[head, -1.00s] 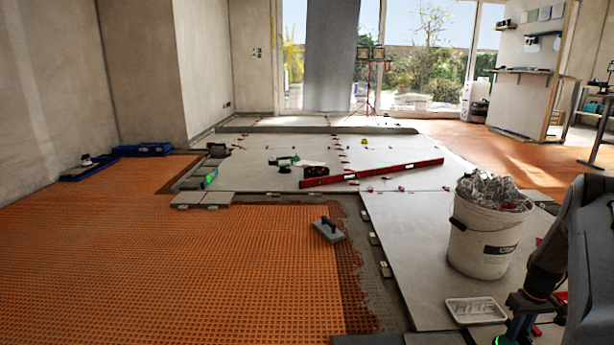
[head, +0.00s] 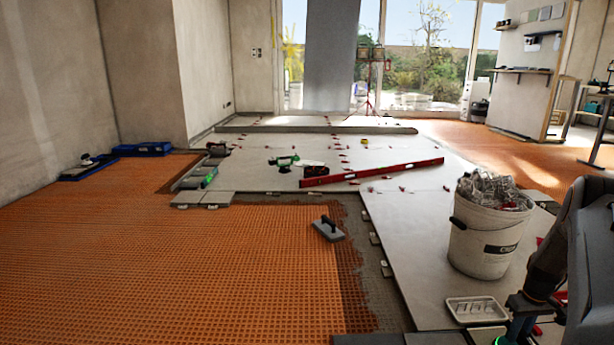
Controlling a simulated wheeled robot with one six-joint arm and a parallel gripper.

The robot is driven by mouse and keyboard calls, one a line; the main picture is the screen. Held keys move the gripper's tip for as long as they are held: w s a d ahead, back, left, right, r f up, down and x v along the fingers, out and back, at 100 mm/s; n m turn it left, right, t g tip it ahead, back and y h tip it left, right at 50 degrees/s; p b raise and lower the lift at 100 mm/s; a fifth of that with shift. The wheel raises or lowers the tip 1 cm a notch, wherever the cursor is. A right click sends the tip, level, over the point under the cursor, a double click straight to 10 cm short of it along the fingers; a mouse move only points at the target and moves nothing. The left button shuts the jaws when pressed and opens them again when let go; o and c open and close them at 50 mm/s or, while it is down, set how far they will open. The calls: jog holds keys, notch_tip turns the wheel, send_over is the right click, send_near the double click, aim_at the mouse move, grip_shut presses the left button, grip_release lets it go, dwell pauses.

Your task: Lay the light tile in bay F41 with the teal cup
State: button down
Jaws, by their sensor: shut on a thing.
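My gripper (head: 527,304) is at the lower right, dark, and shut on the teal cup (head: 516,327). Only part of the cup shows, close to the bottom edge; its underside is cut off, so I cannot tell whether it touches a tile. Large light tiles (head: 425,250) lie on the right and middle floor; which one is the tile for laying I cannot tell. An open strip of grey mortar (head: 372,245) runs between the light tiles and the orange mat. No F41 label is readable, so I cannot pick out the bay.
A white bucket (head: 487,245) of clips and a white tray (head: 476,309) stand on the tiles beside my arm. A grey float (head: 328,229) lies on the orange mat (head: 180,260). A red level (head: 372,172) lies farther back. Grey tiles (head: 436,339) show at the bottom edge.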

jog(key=c, duration=1.6)
grip_release()
jog(key=shift+o, duration=0.2)
jog(key=shift+r, duration=0.1)
